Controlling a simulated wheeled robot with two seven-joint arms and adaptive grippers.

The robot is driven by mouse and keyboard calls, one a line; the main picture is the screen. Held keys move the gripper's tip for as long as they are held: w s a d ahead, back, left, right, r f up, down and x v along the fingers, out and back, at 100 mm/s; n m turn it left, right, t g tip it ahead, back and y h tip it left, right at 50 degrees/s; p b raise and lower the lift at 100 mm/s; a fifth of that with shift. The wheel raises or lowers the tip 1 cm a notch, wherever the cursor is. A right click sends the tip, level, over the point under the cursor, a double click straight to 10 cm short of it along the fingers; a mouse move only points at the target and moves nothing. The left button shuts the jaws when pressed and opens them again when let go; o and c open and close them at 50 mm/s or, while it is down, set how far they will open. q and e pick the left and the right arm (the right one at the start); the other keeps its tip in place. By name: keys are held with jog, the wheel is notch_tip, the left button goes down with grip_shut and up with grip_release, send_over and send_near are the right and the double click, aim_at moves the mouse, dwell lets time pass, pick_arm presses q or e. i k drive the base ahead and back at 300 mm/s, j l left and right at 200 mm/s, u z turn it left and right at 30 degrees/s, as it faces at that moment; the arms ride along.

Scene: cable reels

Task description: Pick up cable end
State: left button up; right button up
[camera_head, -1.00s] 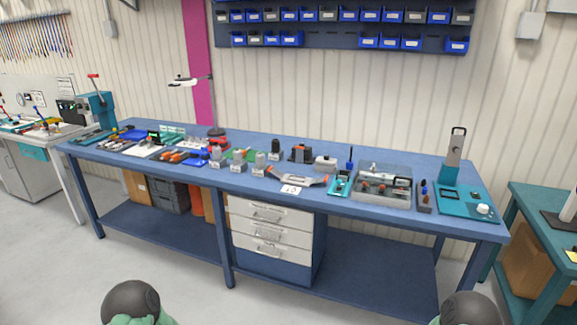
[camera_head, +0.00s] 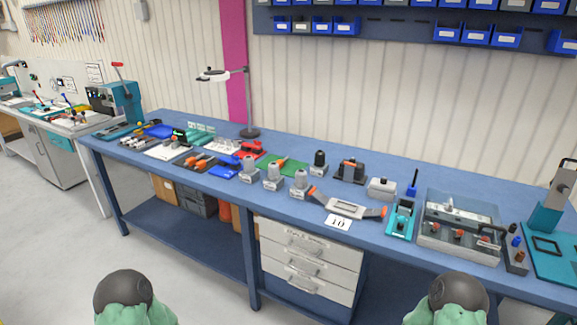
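No cable end can be made out at this size. Several small grey reel-like pieces stand upright on the blue workbench (camera_head: 440,262), among them a left one (camera_head: 249,170), a middle one (camera_head: 273,178) and a right one (camera_head: 299,184). A darker one (camera_head: 319,163) stands behind them. Whether any carries cable is too small to tell. Parts of my two arms show at the bottom edge, well in front of the bench. Neither of my grippers is in view.
A grey-and-orange tool (camera_head: 346,207) lies near the bench's front edge behind a number card (camera_head: 338,223). A lamp (camera_head: 248,100) stands at the back. A clear-sided box (camera_head: 458,225) is at right. Drawers (camera_head: 305,260) hang below. The floor in front is clear.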

aim_at(280, 162)
jog(key=i+j+z, duration=0.15)
jog(key=z, duration=0.2)
jog(key=i+j+z, duration=0.1)
jog(key=j+z, duration=0.25)
jog(key=i+j+z, duration=0.1)
jog(key=z, duration=0.25)
